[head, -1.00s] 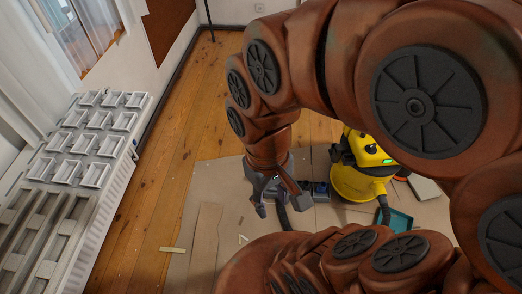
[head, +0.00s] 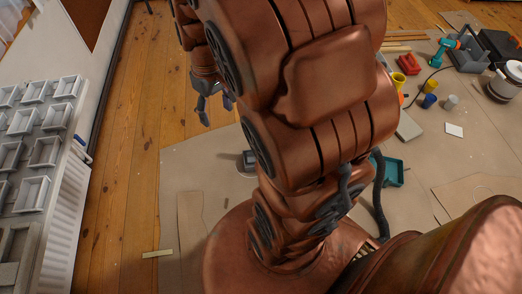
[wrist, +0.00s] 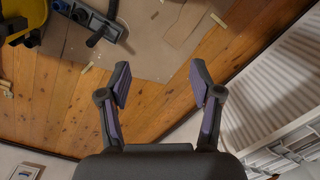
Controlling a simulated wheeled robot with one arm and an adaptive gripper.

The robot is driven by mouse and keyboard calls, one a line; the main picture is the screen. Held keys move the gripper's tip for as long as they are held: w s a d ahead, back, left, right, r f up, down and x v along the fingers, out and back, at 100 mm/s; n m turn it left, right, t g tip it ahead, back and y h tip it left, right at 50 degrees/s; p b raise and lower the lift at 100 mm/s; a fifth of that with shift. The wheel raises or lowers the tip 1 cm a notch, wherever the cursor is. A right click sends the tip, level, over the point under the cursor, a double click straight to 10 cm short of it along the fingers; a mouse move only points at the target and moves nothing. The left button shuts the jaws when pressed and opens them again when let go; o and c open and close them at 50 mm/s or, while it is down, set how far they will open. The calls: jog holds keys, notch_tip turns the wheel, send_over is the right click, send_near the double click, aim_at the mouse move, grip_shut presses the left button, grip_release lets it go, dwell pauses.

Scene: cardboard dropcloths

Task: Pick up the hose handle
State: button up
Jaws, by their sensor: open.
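My gripper (head: 214,106) is high at the far left of the arm in the head view, over the wooden floor. In the wrist view my gripper (wrist: 160,82) is open, with nothing between its fingers. A dark tube-like piece (wrist: 104,30), possibly the hose handle, lies at the upper left of the wrist view, left of and beyond the fingers. It is beside the yellow vacuum (wrist: 32,38), cut off by the frame edge. In the head view my arm hides the vacuum; a dark hose (head: 379,198) shows beside the teal tray.
The teal tray (head: 393,172) and a grey box (head: 408,127) lie right of my arm. Cups and tools are at the upper right on the cardboard (head: 455,165). A white radiator (head: 70,205) with trays (head: 45,152) lines the left wall. Wooden floor (head: 140,120) is bare at left.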

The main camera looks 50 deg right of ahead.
jog(key=w+d+f+b, duration=0.3)
jog(key=d+f+b, duration=0.4)
jog(key=f, duration=0.9)
jog(key=w+d+f+n+t+b, duration=0.1)
jog(key=w+d+f+b, duration=0.3)
jog(key=d+f+b, duration=0.4)
jog(key=w+d+f+t+b, duration=0.1)
jog(key=w+d+f+b, duration=0.3)
jog(key=f, duration=2.2)
jog(key=shift+w+d+n+h+b, duration=0.15)
jog(key=shift+d+b, duration=0.95)
jog(key=shift+d, duration=1.35)
jog(key=shift+w+d+n+h+b, duration=0.15)
jog(key=shift+d+b, duration=0.9)
jog(key=shift+d, duration=1.35)
jog(key=shift+d+f, duration=0.2)
jog(key=shift+f, duration=0.45)
notch_tip(320, 180, down, 7)
jog(key=w+b, duration=0.1)
jog(key=b, duration=0.2)
jog(key=shift+w+b, duration=0.25)
jog(key=shift+b, duration=0.05)
jog(key=shift+r, duration=0.15)
grip_shut()
